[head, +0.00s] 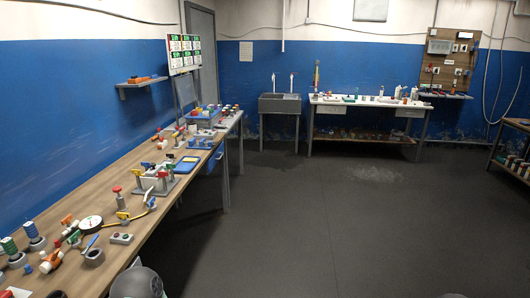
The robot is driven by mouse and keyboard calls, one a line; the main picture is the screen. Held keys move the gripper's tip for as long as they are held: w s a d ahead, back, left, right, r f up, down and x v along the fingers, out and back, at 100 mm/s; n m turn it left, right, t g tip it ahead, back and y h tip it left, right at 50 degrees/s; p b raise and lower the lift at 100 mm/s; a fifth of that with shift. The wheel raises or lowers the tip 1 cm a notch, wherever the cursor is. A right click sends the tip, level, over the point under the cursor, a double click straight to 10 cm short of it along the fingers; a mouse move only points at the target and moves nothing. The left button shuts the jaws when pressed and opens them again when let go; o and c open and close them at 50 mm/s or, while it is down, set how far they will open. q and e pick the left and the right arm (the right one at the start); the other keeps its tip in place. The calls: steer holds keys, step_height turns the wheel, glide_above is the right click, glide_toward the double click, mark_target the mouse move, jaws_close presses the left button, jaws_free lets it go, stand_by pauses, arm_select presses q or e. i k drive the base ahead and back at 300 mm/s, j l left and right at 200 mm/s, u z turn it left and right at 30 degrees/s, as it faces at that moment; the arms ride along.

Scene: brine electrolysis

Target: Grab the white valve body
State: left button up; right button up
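Several small valves and fittings lie on the long wooden bench (112,188) at the left. A piece with orange and white parts (51,262) lies near the front of the bench. A small white piece (162,144) lies farther back, near red and yellow handled parts. These pieces are too small for me to tell which is the white valve body. Neither of my grippers is in view, and nothing held can be seen.
A valve manifold (154,181) with red, yellow and green handles stands mid-bench, near a round white gauge (91,223). A grey sink (280,103) and a white-topped table (368,101) stand at the back wall. The floor (320,210) is clear.

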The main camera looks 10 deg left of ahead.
mark_target(161, 145)
steer(key=i, duration=2)
steer(key=i+u, duration=0.2)
steer(key=i, duration=0.25)
steer(key=i+l+u, duration=0.1)
steer(key=i+u, duration=0.15)
steer(key=i, duration=0.2)
steer(key=i+l+u, duration=0.2)
steer(key=i, duration=0.2)
steer(key=i+l+u, duration=0.2)
steer(key=i, duration=0.2)
